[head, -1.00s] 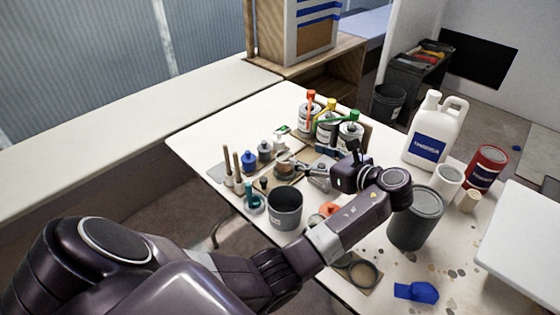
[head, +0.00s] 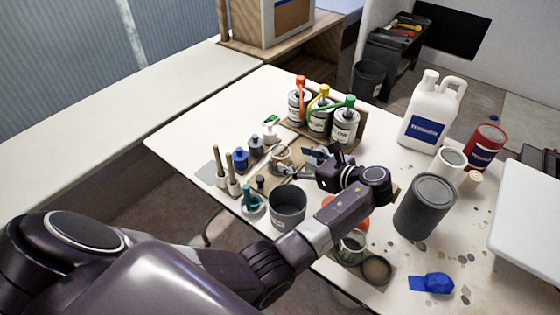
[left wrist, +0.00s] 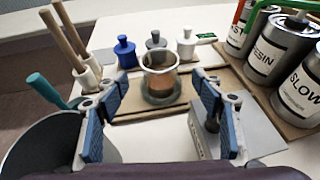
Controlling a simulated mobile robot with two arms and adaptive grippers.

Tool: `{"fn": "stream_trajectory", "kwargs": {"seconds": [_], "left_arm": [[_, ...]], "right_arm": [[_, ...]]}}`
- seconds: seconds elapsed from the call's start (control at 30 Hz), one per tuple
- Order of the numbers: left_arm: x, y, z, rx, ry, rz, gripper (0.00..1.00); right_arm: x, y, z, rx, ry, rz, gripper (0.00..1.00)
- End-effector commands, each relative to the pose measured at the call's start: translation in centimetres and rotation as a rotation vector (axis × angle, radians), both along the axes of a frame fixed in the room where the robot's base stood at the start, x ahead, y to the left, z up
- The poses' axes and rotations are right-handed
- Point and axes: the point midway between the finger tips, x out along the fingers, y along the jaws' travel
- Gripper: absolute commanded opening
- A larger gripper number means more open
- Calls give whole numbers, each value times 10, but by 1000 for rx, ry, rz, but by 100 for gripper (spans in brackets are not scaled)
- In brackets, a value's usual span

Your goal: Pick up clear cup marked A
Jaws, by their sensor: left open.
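A clear cup (left wrist: 160,72) with a brownish tint sits upright on a grey round base ahead of my left gripper; it also shows in the head view (head: 281,154). I cannot read a letter A on it. My left gripper (left wrist: 162,98) is open, its blue-padded fingers spread to either side in front of the cup, with nothing held. In the head view the left gripper (head: 299,162) reaches over the table just right of the cup. Another clear cup (head: 352,246) stands near the front edge, partly behind my arm. My right gripper is out of view.
Cans labelled Resin (left wrist: 272,52) and Slow (left wrist: 302,88) stand close on the right. A grey bucket (head: 287,206) and brushes (head: 226,171) stand on the left. Small bottles (left wrist: 125,52) line up behind the cup. A grey box (left wrist: 245,135) lies under the right finger.

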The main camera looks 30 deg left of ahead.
Motion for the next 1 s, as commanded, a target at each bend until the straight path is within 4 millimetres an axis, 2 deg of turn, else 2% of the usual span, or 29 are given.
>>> {"fn": "stream_trajectory", "kwargs": {"seconds": [0.17,0.4,0.6,0.87,1.0], "left_arm": [[1,6,-7,1,0,0,62],[10,45,-23,2,2,1,62],[15,65,-32,0,0,-1,62],[16,67,-34,-1,0,-1,62],[16,67,-33,-1,-1,-2,47]], "right_arm": [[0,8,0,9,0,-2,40],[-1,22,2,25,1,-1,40],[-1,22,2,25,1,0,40],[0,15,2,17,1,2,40],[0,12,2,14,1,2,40]]}}
